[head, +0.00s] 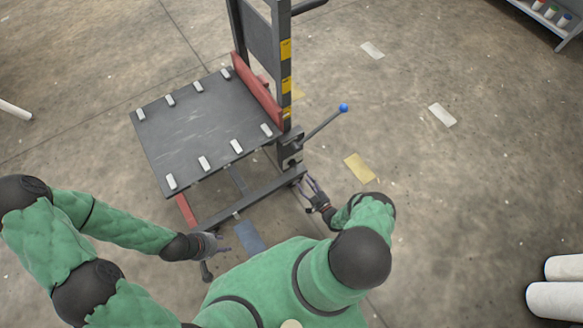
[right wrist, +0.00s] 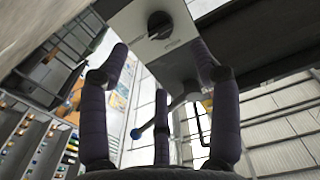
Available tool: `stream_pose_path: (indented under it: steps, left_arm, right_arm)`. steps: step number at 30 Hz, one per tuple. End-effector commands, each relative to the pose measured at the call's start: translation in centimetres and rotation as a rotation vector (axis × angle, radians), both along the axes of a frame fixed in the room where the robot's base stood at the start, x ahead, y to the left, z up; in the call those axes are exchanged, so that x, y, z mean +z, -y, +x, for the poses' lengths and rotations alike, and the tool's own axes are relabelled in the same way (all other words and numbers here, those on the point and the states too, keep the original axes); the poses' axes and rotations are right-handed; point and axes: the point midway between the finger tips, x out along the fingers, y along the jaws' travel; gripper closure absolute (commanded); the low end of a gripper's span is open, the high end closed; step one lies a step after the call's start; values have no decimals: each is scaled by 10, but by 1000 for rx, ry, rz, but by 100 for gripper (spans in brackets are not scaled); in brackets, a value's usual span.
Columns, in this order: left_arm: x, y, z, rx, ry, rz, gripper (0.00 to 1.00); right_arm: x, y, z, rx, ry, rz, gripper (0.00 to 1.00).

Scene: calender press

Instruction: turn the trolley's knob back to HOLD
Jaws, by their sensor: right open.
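The trolley (head: 190,120) stands at upper left of centre in the head view, with a dark platform and a mast. Its knob (right wrist: 160,25) is black and round with a pale pointer mark, on a grey control box (right wrist: 185,45) in the right wrist view. Small labels beside the knob are too blurred to read. My right gripper (head: 312,192) is open and empty by the mast's foot; in the right wrist view its fingers (right wrist: 160,65) spread below and either side of the knob, apart from it. My left gripper (head: 212,246) hangs near the platform's front, its fingers too small to judge.
A lever with a blue ball end (head: 344,107) sticks out right of the mast. Several small white blocks (head: 236,146) line the platform's edges. White rolls (head: 556,300) lie at the right, and a shelf (head: 545,20) stands at the top right. The floor on the right is mostly open.

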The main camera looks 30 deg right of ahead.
Motion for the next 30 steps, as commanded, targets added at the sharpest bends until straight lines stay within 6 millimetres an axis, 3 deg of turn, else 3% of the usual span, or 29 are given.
stream_pose_path:
  steps: [15,21,30]
  left_arm:
    - [-18,0,0,0,0,0,60]
    - [-20,0,0,0,0,0,60]
    - [-20,0,0,0,0,0,60]
  right_arm:
    - [-1,-7,84,2,-1,0,37]
    - [0,-8,96,0,-1,1,37]
    - [0,-8,98,-1,-2,1,37]
